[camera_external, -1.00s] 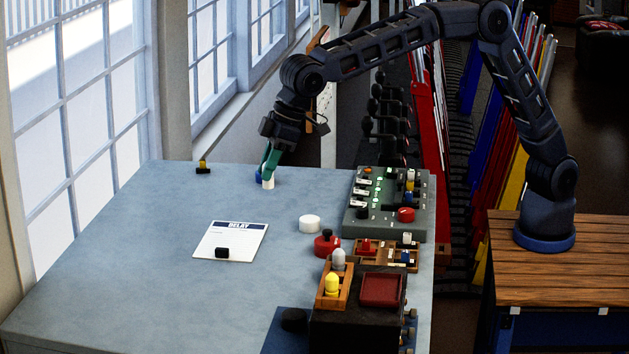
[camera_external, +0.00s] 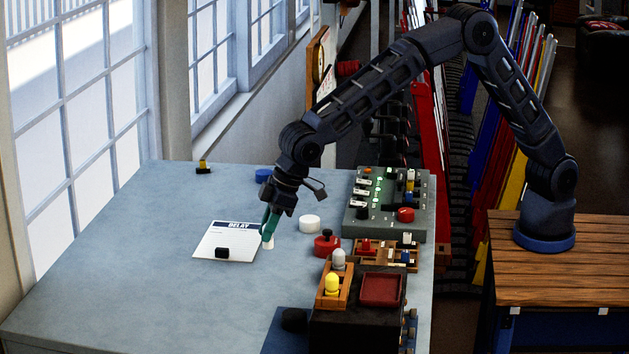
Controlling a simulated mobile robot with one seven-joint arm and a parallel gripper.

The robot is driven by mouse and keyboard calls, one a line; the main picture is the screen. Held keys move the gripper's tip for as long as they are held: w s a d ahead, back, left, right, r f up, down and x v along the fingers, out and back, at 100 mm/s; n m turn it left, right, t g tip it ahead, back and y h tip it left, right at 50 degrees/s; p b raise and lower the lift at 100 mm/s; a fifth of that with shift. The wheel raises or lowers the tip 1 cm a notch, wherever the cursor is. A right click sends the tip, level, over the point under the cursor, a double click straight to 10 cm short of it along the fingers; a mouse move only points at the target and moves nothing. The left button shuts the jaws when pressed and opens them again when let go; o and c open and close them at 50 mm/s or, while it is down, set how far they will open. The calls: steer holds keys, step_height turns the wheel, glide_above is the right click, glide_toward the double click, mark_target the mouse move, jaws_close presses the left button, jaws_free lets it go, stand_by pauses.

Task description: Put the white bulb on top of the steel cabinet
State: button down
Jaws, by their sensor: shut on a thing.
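My gripper (camera_external: 269,232), with green fingers, is shut on a small white piece (camera_external: 268,244), whose lower end shows below the fingertips. It is low over the bench, by the right edge of the paper card; I cannot tell whether it touches the bench. Its shape is mostly hidden, so I cannot tell whether it is a bulb. A pale grey-white bulb (camera_external: 338,258) stands upright in a wooden holder (camera_external: 347,291), behind a yellow bulb (camera_external: 332,285). The holder sits on a dark box (camera_external: 360,328); I cannot tell whether this is the steel cabinet.
The grey-blue bench (camera_external: 140,260) is clear at left. A white disc (camera_external: 309,223), a red knob (camera_external: 327,244) and a control panel (camera_external: 388,205) stand right of my gripper. A blue disc (camera_external: 263,176) lies behind it.

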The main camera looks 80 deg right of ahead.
mark_target(269, 247)
steer(key=shift+f, duration=2.6)
steer(key=shift+f, duration=0.1)
steer(key=c, duration=1.3)
jaws_free()
steer(key=shift+o, duration=0.2)
